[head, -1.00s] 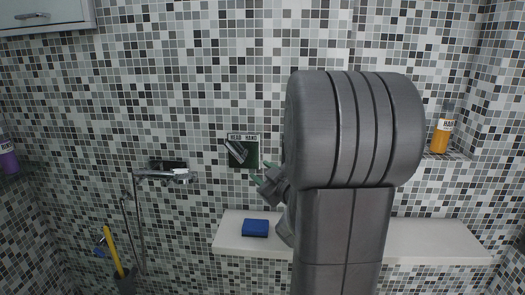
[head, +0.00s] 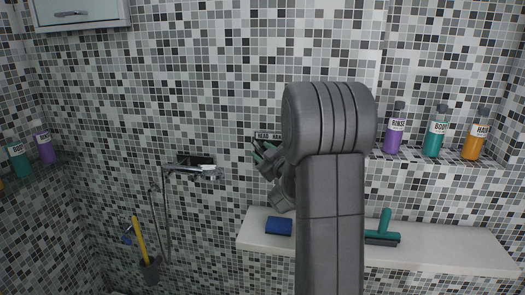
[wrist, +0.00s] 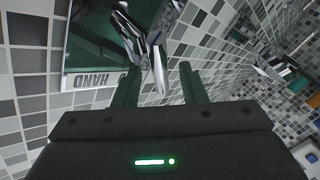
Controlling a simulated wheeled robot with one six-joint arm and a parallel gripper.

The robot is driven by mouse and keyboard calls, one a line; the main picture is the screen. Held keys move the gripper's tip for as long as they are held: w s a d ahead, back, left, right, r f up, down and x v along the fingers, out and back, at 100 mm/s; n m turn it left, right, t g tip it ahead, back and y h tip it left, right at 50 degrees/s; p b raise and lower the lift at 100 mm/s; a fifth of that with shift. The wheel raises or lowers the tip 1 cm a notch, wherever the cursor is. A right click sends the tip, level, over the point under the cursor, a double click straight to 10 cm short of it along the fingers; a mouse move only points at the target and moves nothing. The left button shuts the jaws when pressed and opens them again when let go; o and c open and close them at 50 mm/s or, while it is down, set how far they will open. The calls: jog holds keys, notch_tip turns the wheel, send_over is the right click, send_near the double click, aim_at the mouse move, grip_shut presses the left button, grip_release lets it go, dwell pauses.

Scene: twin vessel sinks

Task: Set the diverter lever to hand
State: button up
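The diverter's dark green plate (wrist: 85,35) is on the tiled wall, with a white HAND label (wrist: 92,80) along its edge in the wrist view. In the head view, the HEAD and HAND label strip (head: 268,136) shows above my gripper (head: 262,154), which hides most of the plate. The chrome lever (wrist: 158,70) reaches from the plate into the gap between my fingers. My gripper (wrist: 160,72) has its two green fingers apart, one on each side of the lever's end. I cannot tell whether either finger touches it.
A shelf (head: 430,240) below holds a blue sponge (head: 279,226) and a teal squeegee (head: 384,231). Several bottles stand in the right niche, including a purple one (head: 395,130). A chrome tap with a hose (head: 190,168) is on the wall to the left.

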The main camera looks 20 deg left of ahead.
jog(key=shift+w+a, duration=0.15)
jog(key=shift+a, duration=0.05)
grip_shut()
